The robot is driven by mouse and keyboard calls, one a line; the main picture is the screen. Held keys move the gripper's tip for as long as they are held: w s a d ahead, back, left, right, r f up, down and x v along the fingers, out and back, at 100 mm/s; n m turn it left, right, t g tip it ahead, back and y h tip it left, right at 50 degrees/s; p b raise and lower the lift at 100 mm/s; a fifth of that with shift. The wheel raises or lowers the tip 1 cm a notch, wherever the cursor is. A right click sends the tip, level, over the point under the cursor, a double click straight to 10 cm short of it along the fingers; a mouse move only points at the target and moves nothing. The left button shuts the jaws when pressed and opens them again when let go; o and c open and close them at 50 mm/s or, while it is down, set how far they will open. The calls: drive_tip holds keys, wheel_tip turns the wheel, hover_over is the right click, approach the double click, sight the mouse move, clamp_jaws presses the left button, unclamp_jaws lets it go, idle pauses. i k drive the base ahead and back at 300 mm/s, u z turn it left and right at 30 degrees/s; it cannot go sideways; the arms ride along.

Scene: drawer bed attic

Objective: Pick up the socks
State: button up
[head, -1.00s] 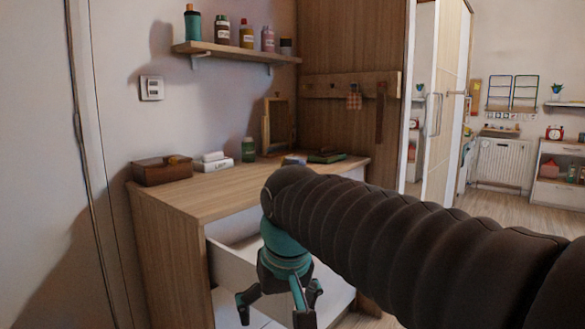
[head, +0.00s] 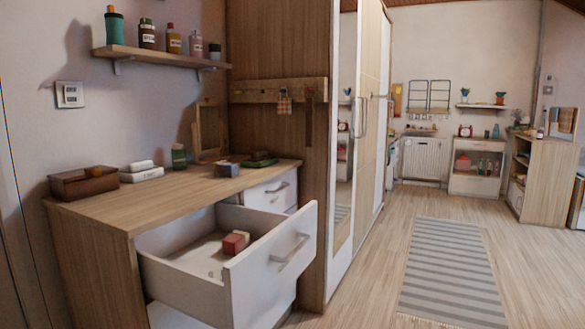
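I see nothing that I can clearly identify as socks. A white drawer (head: 268,281) of the wooden dresser (head: 110,225) is pulled open. Inside it, toward the front, lies a small red and pinkish item (head: 235,243). It looks blocky, and I cannot tell whether it is the socks. The rest of the visible drawer floor is mostly bare, with its near left part hidden by the side wall. My gripper and arm are not in view.
A brown box (head: 83,182), white boxes (head: 141,172) and a green jar (head: 179,156) stand on the dresser top. Bottles line the wall shelf (head: 155,56). A tall wardrobe (head: 365,120) stands behind. Open floor with a striped rug (head: 452,270) lies to the right.

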sight(224, 169)
drive_tip(key=z, duration=1.2)
drive_tip(key=i, duration=1.95)
drive_tip(key=u, duration=3)
